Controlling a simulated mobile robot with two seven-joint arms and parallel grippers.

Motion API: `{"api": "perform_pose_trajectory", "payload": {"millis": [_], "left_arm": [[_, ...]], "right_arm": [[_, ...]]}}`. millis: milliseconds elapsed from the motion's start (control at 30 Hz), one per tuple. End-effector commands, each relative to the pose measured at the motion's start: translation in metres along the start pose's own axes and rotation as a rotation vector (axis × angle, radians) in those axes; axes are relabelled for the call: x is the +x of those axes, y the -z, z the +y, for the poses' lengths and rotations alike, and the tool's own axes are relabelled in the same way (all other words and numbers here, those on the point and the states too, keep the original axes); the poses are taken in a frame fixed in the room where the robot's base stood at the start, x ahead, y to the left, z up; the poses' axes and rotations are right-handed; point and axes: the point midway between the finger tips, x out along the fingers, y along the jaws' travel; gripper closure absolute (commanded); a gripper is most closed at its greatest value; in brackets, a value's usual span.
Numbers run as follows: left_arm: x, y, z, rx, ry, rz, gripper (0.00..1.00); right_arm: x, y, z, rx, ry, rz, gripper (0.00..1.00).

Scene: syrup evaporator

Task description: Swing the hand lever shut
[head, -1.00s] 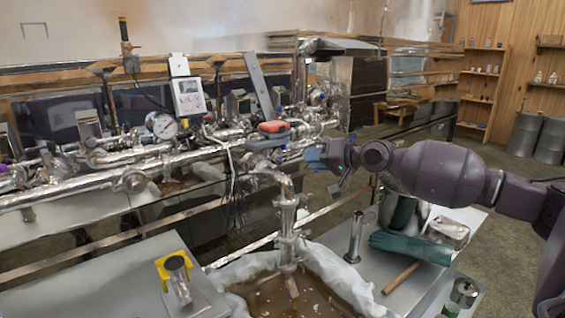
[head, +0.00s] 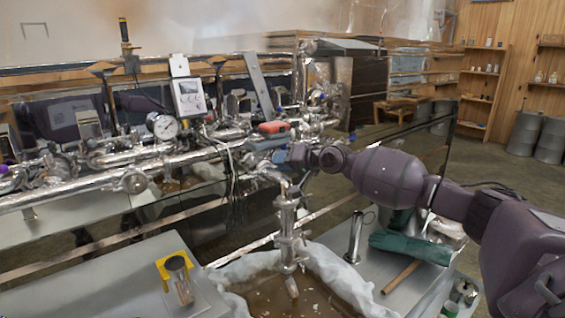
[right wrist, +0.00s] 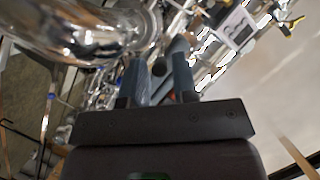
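A grey-blue bar, which looks like the hand lever (head: 266,144), sits on the shiny pipework at the middle of the head view, below a red-topped piece (head: 273,127). My right gripper (head: 270,156) is close beside it, reaching in from the right. In the right wrist view, the two dark fingers of the right gripper (right wrist: 160,72) stand apart. The grey-blue bar (right wrist: 178,48) shows beyond and partly between the fingertips. I cannot tell whether they touch it. My left gripper is not in view.
A large shiny pipe (right wrist: 85,30) lies close to the right fingers. A spout pipe (head: 288,225) drops toward a cloth-lined basin (head: 335,262). A gauge (head: 162,126) and a white meter (head: 189,97) stand left along the pipes. Green gloves (head: 410,246) lie on the right counter.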

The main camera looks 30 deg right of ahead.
Motion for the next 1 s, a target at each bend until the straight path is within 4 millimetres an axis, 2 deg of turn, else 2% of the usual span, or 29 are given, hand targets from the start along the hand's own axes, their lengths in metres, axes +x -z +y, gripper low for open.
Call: {"api": "perform_pose_trajectory", "payload": {"millis": [333,500,1000], "left_arm": [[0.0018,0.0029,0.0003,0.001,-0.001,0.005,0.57],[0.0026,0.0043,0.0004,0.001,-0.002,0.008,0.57],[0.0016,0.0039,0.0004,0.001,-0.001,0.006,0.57]], "right_arm": [[0.0029,-0.0007,0.0003,0.0,0.0,-0.001,0.75],[0.0028,-0.0006,0.0003,0.0,-0.001,-0.001,1.0],[0.0086,-0.0008,-0.0026,0.001,0.001,0.0,1.0]]}}
